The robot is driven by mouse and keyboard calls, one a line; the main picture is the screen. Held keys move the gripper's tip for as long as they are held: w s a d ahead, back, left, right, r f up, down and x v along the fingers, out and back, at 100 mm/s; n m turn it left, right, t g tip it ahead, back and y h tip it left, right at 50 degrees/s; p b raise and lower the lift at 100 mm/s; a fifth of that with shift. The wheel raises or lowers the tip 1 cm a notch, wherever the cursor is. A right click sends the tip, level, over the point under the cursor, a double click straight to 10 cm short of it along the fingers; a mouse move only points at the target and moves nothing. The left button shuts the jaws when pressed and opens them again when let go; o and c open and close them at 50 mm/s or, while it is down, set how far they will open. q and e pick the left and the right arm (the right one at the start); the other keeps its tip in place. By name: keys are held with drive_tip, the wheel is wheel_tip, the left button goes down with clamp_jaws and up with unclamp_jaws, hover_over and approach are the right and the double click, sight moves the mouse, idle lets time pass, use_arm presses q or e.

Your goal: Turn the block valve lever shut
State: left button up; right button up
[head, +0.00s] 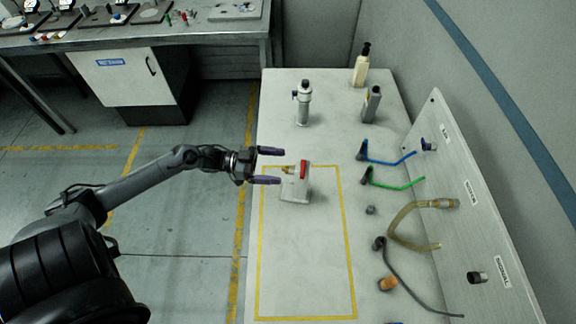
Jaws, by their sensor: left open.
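The block valve (295,188) is a small grey-white block with a brass fitting on its left side. It stands at the top of the yellow-outlined area on the white table. Its red lever (304,169) stands up at the top of the block. My left gripper (272,166) comes in from the left and is open. Its two purple-tipped fingers are apart, one above and one below the brass fitting in the picture. The fingers are just left of the lever, and I see nothing held between them. I cannot tell their height over the block. My right gripper is not in view.
A grey cylinder (303,104), a cream bottle (361,66) and a grey holder (372,104) stand at the back. Blue (388,158) and green (393,182) hoses and a tan tube (403,226) lie right, by a labelled panel (462,190). The yellow-outlined area is clear below the block.

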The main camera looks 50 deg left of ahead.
use_arm(q)
drive_tip(key=shift+v, duration=1.05)
